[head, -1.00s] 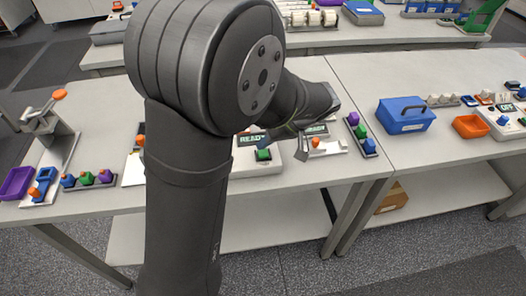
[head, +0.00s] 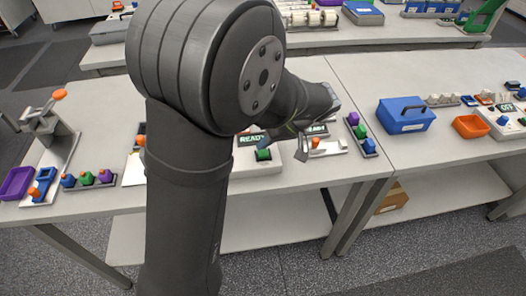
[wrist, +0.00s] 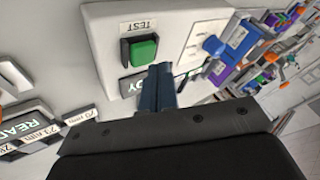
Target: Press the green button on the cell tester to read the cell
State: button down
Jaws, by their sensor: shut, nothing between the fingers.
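The cell tester (head: 243,168) is a pale box on the bench, partly hidden by my arm in the head view. In the wrist view the green button (wrist: 143,50) stands in a dark frame beside the TEST label (wrist: 145,25) on the white tester face (wrist: 105,30). My gripper (wrist: 160,72) is shut and empty. Its fingertips lie just below and right of the button in that view, partly covering the display. I see no clear contact with the button.
A second device with a display (head: 317,129) and orange part stands right of the tester. A rack of coloured blocks (head: 361,135) and a blue case (head: 405,115) are farther right. Coloured blocks (head: 87,179) and a purple bin (head: 17,183) stand at the left.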

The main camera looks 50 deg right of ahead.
jog(key=shift+f, duration=0.35)
jog(key=shift+f, duration=0.55)
dwell(0.5)
jog(key=shift+r, duration=0.95)
jog(key=shift+r, duration=0.1)
jog(key=shift+r, duration=2.4)
jog(key=shift+f, duration=0.1)
notch_tip(320, 180, up, 4)
send_over(266, 153)
jog(key=shift+w, duration=0.1)
